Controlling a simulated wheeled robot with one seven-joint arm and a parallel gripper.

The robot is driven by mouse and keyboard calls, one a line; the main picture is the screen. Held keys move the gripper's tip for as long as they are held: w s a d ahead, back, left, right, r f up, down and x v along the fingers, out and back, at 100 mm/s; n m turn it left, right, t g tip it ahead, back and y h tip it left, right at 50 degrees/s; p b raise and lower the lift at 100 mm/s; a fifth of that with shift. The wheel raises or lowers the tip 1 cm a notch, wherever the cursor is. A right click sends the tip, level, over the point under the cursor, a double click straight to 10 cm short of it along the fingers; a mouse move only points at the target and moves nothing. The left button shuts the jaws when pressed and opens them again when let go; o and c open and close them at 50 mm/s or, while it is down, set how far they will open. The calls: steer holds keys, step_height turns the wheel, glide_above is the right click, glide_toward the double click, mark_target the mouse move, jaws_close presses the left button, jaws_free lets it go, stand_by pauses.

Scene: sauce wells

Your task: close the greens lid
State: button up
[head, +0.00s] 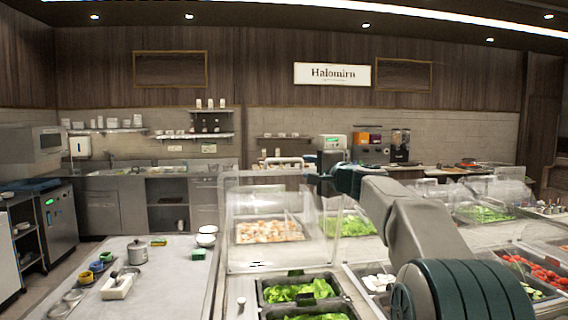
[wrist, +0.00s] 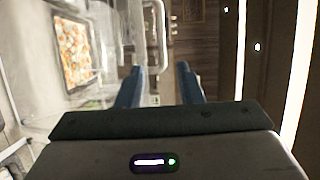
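A clear lid (head: 240,200) stands raised, roughly upright, behind the wells of green leaves (head: 298,291) in the head view. Its pale bar handle (head: 283,163) is along the top edge. In the wrist view the clear lid (wrist: 105,80) fills the left, with a pale handle (wrist: 161,32) ahead of the fingers. My gripper (head: 314,178) is just right of the handle in the head view. In the wrist view my gripper (wrist: 160,80) has its two blue fingers apart with nothing between them. Whether a finger touches the lid, I cannot tell.
A tray of orange and white food (head: 270,231) shows through the lid. More greens (head: 350,225) lie under a clear cover behind my arm. Red food wells (head: 540,268) are at right. A counter (head: 170,275) with a pot (head: 137,252) is at left.

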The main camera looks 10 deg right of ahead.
mark_target(283, 161)
steer(key=p+x, duration=0.2)
steer(key=x, duration=0.2)
steer(key=a+p+x, duration=0.1)
steer(key=p+x, duration=0.2)
steer(key=x, duration=0.2)
steer(key=p+x, duration=0.3)
steer(key=x, duration=0.1)
steer(key=shift+a+r, duration=0.1)
steer(key=shift+a, duration=0.4)
steer(key=shift+w, duration=0.25)
steer(key=shift+c, duration=0.2)
jaws_close()
steer(key=shift+d, duration=0.2)
steer(key=shift+a, duration=0.25)
steer(key=shift+s+d+f+b, duration=0.1)
steer(key=shift+f+b, duration=0.15)
steer(key=shift+b, duration=0.15)
